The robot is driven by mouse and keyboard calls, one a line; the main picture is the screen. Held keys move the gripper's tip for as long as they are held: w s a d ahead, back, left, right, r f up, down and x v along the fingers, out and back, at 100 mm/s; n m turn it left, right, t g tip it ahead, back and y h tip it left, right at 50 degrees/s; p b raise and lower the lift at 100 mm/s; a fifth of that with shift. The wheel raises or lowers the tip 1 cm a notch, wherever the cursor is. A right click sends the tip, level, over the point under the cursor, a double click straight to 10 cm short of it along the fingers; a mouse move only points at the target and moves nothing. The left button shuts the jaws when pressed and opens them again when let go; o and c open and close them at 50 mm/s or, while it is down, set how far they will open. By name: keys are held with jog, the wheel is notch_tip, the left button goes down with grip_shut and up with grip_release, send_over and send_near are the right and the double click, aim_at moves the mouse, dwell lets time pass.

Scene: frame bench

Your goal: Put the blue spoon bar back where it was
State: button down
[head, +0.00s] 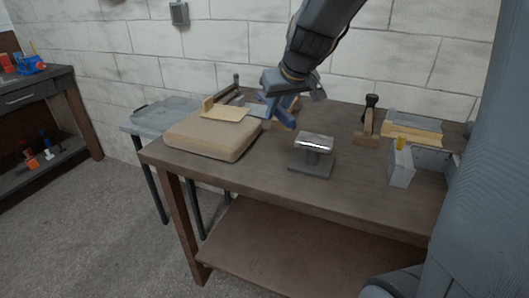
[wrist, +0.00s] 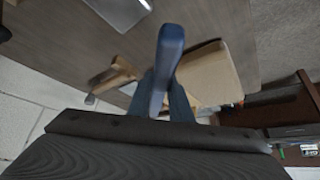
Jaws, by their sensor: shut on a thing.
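The blue spoon bar (head: 281,114) hangs below my gripper (head: 286,96), over the back middle of the wooden bench (head: 345,180). In the wrist view the bar (wrist: 167,60) sticks out from my gripper (wrist: 172,100), its rounded end towards the top. My gripper is shut on the bar. In the head view the bar is tilted and seems to be above the bench, just right of a tan cushion (head: 212,135). Whether its lower end touches anything I cannot tell. The place it came from is not clear in these views.
A metal block on a square base (head: 310,168) stands right of the bar. A dark-handled wooden tool (head: 367,122) and a grey fixture (head: 402,166) are farther right. A flat wooden piece (head: 226,113) lies on the cushion. The bench front is clear.

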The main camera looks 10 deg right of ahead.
aim_at(289, 114)
jog(key=shift+d+f+b, duration=0.1)
jog(key=shift+f+b, duration=1)
jog(key=shift+f, duration=3.05)
jog(key=shift+f+b, duration=0.2)
jog(key=shift+b, duration=0.1)
jog(key=c, duration=1.6)
grip_release()
jog(key=shift+s, duration=0.1)
jog(key=shift+r+p, duration=0.25)
jog(key=shift+p, duration=0.05)
jog(key=p+v, duration=0.1)
jog(key=v, duration=1.1)
